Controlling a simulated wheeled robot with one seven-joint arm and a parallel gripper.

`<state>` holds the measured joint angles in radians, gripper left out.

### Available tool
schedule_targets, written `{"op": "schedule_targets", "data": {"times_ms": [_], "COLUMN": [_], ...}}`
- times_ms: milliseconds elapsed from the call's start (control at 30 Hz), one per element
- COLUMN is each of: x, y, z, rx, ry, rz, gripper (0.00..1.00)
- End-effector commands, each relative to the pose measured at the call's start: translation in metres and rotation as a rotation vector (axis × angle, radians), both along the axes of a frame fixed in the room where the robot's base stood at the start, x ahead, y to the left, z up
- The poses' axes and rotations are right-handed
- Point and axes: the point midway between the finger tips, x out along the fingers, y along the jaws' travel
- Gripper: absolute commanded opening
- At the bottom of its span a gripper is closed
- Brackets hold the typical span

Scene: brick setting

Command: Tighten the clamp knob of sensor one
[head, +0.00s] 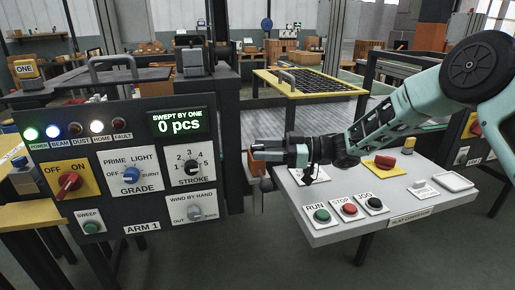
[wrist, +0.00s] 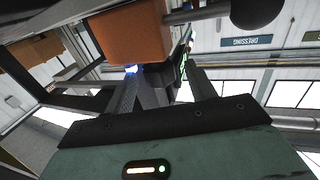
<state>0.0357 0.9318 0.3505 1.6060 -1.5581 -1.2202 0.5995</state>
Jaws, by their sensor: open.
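I cannot make out a clamp knob there. My gripper (head: 257,150) is open, reaching left from the right side, beyond the right edge of the ARM 1 panel. It appears empty. A brown-orange block (head: 251,168) and a dark ball on a rod (head: 266,185) show just below it; I cannot tell whether it touches them. In the wrist view, an orange block (wrist: 130,35) and a dark ball (wrist: 257,10) are near the dark fingers (wrist: 170,85).
The ARM 1 panel (head: 135,214) with knobs, lamps and a display reading 0 pcs stands at left. A sloped grey console (head: 325,233) with RUN, STOP and JOG buttons is below my arm. A yellow-framed black grid tray (head: 310,92) lies behind. Grey floor shows between panel and console.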

Motion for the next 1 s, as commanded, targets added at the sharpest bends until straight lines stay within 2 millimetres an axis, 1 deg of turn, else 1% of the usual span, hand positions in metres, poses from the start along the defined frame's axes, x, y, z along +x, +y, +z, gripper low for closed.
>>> {"op": "schedule_targets", "data": {"times_ms": [33,100,200,500,533,567,600,667,700,1000], "x": [0.000,0.000,0.000,0.001,0.001,0.001,0.001,0.001,0.001,0.000], "y": [0.006,0.013,0.018,0.020,0.020,0.020,0.020,0.020,0.020,0.020], "z": [0.000,0.000,0.000,0.000,0.000,0.000,0.000,0.000,0.000,-0.001], "rx": [0.000,0.000,-0.001,-0.001,-0.001,-0.001,-0.001,-0.001,-0.001,0.000], "ry": [0.000,0.001,0.000,0.000,0.000,0.000,0.000,0.000,0.000,0.001], "rz": [0.000,0.001,0.000,-0.001,-0.001,-0.001,-0.001,-0.001,0.000,-0.026], "gripper": [0.55,0.55,0.55,0.55,0.50,0.41,0.30,0.14,0.10,0.10]}}
